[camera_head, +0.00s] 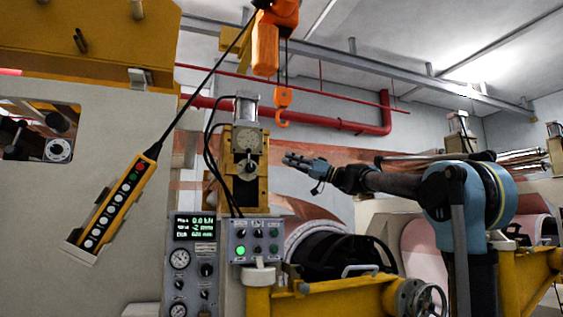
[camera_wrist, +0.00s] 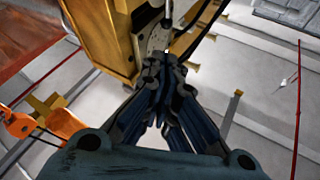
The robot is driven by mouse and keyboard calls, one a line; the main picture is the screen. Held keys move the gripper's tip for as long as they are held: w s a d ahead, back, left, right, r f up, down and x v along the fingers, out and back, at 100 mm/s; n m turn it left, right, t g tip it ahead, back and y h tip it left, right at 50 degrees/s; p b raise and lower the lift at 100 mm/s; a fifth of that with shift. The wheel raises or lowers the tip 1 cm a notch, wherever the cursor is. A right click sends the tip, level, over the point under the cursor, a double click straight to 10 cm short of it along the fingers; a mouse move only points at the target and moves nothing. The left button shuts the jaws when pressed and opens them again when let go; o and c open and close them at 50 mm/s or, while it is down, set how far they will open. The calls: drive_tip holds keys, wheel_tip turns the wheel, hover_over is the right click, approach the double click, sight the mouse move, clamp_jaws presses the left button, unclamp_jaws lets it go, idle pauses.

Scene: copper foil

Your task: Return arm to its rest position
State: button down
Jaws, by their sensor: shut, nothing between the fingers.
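My gripper (camera_head: 289,160) is at the end of my arm (camera_head: 395,184), which reaches in from the right in the head view. The arm is held roughly level, with the gripper pointing left toward the yellow machine column with a dial (camera_head: 248,140). In the wrist view my gripper (camera_wrist: 160,62) has its dark fingers drawn together, with nothing between them. The yellow machine body (camera_wrist: 100,40) fills the upper left behind the fingertips there. I cannot tell the exact gap between fingertips and machine.
An orange crane hook (camera_head: 282,105) hangs above the gripper. A yellow push-button pendant (camera_head: 115,205) hangs on a cable at left. A gauge panel (camera_head: 193,262) and a button box (camera_head: 256,241) stand below the column. A yellow frame with a handwheel (camera_head: 430,301) is below my arm.

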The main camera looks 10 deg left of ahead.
drive_tip(key=shift+d+f, duration=0.2)
drive_tip(key=shift+d, duration=0.3)
drive_tip(key=shift+w, duration=0.1)
